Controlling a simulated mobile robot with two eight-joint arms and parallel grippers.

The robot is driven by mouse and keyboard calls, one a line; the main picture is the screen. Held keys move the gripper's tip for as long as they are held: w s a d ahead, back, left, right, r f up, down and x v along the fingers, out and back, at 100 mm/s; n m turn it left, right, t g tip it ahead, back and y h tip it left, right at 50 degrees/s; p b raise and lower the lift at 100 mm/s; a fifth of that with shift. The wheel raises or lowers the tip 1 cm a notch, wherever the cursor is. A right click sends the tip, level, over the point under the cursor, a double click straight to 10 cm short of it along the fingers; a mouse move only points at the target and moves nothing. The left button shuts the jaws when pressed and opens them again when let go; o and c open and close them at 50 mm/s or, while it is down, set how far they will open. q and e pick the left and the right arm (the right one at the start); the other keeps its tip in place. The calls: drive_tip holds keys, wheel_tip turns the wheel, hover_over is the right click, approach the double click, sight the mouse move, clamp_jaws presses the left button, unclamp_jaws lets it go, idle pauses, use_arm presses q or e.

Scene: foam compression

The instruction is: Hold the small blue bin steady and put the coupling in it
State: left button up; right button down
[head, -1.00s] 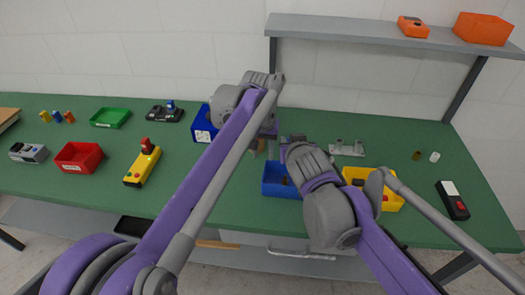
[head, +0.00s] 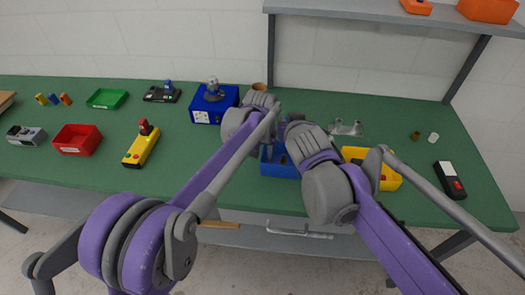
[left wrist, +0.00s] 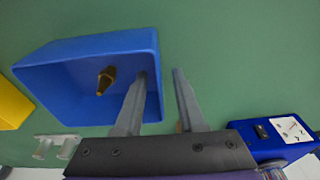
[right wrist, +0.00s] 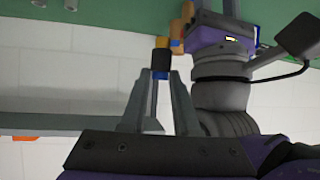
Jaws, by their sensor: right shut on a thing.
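The small blue bin (head: 278,168) stands near the table's front edge, partly hidden by my arms in the head view. In the left wrist view the bin (left wrist: 60,50) holds a brass fitting (left wrist: 106,80). My left gripper (left wrist: 158,80) is open at the bin's right wall, one finger on the inner side and one outside. I cannot tell whether they touch the wall. My right gripper (right wrist: 158,80) is shut on a small black piece with an orange end and some blue, seemingly the coupling (right wrist: 161,60). The right fingertips are hidden in the head view.
A yellow bin (head: 388,180) stands right of the blue bin. A larger blue box (head: 208,108) stands behind left, with a grey metal part (head: 345,128) behind right. In the right wrist view my left arm is close by.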

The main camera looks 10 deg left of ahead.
use_arm(q)
clamp_jaws()
idle(1.4)
